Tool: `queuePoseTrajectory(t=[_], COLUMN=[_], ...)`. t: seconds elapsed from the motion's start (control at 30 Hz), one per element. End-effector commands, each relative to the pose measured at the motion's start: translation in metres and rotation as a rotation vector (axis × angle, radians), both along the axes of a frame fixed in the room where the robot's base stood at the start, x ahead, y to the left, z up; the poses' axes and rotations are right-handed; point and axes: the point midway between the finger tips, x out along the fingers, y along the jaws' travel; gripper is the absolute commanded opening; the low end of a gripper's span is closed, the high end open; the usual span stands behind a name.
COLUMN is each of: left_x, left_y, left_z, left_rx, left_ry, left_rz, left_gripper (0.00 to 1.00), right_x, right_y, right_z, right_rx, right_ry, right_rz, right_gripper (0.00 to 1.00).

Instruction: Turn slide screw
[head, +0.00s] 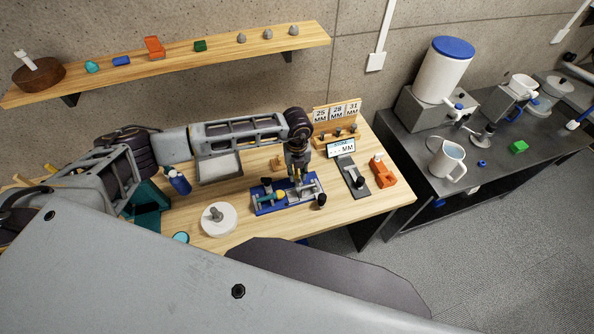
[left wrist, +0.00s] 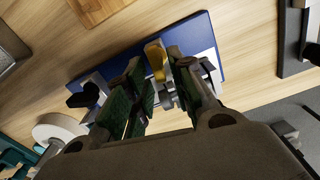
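A fixture with a blue base (head: 262,209) lies on the wooden bench, carrying metal parts and a yellowish piece. A black knob (head: 321,200) sits at its right end; I cannot tell for sure which part is the slide screw. My left gripper (head: 296,178) points down over the right half of the fixture. In the left wrist view its green-padded fingers (left wrist: 160,88) are spread on either side of a brass-coloured part (left wrist: 156,60) and grey metal; contact is unclear. The blue base (left wrist: 237,62) shows beyond. My right gripper is not in view.
A white disc with a post (head: 222,222) stands left of the fixture. To the right are a small display (head: 341,147), a dark stand (head: 349,174) and an orange block (head: 383,174).

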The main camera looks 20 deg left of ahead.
Motion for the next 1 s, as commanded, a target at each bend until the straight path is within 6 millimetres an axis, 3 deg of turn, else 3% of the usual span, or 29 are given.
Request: queuePoseTrajectory(t=[0.03, 0.13, 0.63, 1.0], left_x=[0.000, 0.000, 0.000, 0.000], left_y=[0.000, 0.000, 0.000, 0.003], left_z=[0.000, 0.000, 0.000, -0.002], left_rx=[0.000, 0.000, -0.001, 0.000], left_ry=[0.000, 0.000, -0.001, -0.002], left_rz=[0.000, 0.000, -0.040, -0.229], left_gripper=[0.13, 0.00, 0.00, 0.00], right_x=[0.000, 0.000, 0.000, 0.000], right_y=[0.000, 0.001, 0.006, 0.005], right_z=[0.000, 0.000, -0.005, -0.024], right_rx=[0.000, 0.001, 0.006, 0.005], right_ry=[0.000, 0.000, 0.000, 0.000], right_rz=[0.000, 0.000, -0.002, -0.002], right_gripper=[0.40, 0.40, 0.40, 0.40])
